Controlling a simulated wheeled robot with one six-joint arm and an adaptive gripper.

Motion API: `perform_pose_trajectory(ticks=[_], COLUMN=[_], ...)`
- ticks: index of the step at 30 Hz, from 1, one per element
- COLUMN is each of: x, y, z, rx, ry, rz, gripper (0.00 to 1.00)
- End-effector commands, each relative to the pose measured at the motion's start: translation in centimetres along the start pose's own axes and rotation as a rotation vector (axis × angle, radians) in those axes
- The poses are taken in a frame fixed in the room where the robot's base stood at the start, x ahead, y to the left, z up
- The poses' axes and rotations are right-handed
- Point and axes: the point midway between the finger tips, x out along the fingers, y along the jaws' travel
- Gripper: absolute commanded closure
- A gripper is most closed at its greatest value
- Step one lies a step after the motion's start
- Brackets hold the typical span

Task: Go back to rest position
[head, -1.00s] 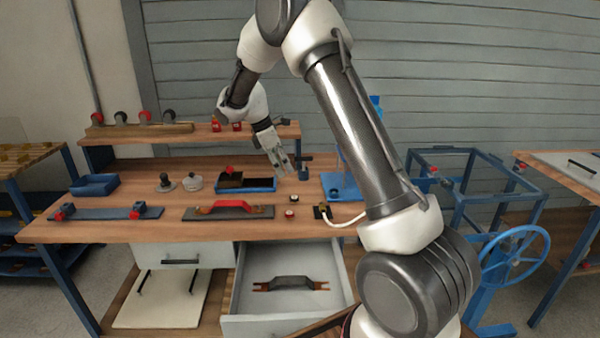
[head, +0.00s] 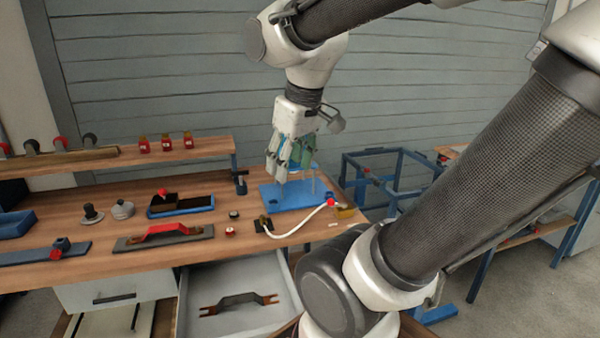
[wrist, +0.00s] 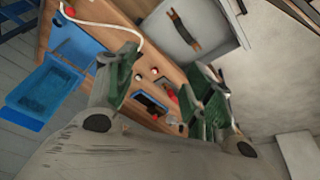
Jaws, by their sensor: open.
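My gripper (head: 290,160) hangs above the back right of the wooden workbench, over a blue plate (head: 292,196). Its fingers are open, with nothing seen between them. In the wrist view my gripper (wrist: 165,85) shows its green-padded fingers spread apart, with the bench tilted below. My arm reaches across the right of the head view and hides part of the bench's right end.
On the bench are a blue tray (head: 181,209), a red-handled part (head: 168,230) on a dark plate and a white cable (head: 300,226). An open drawer (head: 180,305) holds a dark handle (head: 238,301). A blue frame (head: 393,172) stands to the right.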

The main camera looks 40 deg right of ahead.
Motion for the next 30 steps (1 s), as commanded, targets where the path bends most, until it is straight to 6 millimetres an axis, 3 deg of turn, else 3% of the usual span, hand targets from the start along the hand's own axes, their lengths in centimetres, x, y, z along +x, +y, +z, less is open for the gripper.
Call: perform_pose_trajectory(ticks=[3, 7, 30], x=[-0.1, 0.0, 0.0], y=[-0.6, -0.9, -1.0], z=[2.4, 3.6, 3.7], rx=[0.085, 0.131, 0.137], ry=[0.041, 0.059, 0.060], rz=[-0.016, -0.026, -0.028], gripper=[0.48, 0.48, 0.48])
